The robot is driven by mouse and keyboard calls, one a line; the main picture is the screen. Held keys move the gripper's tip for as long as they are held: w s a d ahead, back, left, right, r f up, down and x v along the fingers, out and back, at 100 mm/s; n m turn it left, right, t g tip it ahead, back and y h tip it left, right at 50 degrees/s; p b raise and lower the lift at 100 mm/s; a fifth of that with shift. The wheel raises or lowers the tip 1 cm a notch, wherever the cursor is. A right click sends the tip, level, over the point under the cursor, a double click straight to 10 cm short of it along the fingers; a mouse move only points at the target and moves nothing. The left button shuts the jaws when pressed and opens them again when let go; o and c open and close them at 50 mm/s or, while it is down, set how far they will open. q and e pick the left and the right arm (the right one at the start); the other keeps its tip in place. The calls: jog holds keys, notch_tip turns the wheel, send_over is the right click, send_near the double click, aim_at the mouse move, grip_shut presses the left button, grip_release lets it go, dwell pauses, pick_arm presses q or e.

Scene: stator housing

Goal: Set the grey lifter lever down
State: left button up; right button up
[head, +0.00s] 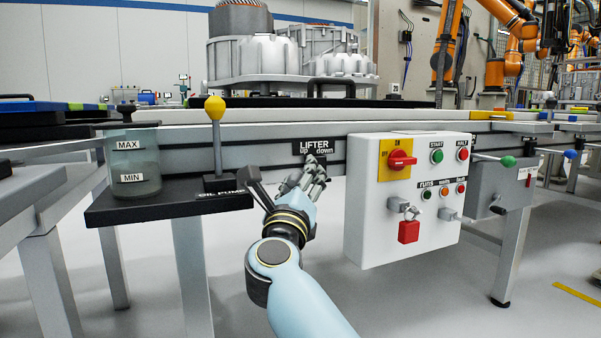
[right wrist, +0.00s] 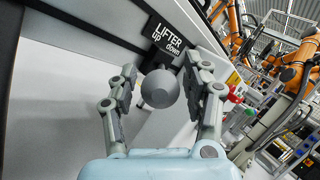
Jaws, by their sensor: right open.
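The grey lifter lever shows in the right wrist view as a round grey ball knob (right wrist: 160,90) below the black LIFTER up/down label (right wrist: 167,36). My right gripper (right wrist: 161,72) is open, with one finger on each side of the knob. A gap shows beside the knob, so the fingers do not look closed on it. In the head view my right gripper (head: 317,168) reaches up to the rail just under the label (head: 317,148) and hides most of the lever. The lever's exact tilt cannot be told. My left gripper is not in view.
A white control box (head: 409,200) with a red switch and buttons stands close right of my right gripper. To the left are the oil pump lever with a yellow knob (head: 215,108) and a fluid container (head: 133,160) on a black shelf. Large grey housings (head: 265,60) stand behind the rail.

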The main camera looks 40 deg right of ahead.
grip_shut()
dwell(0.3)
dwell(0.3)
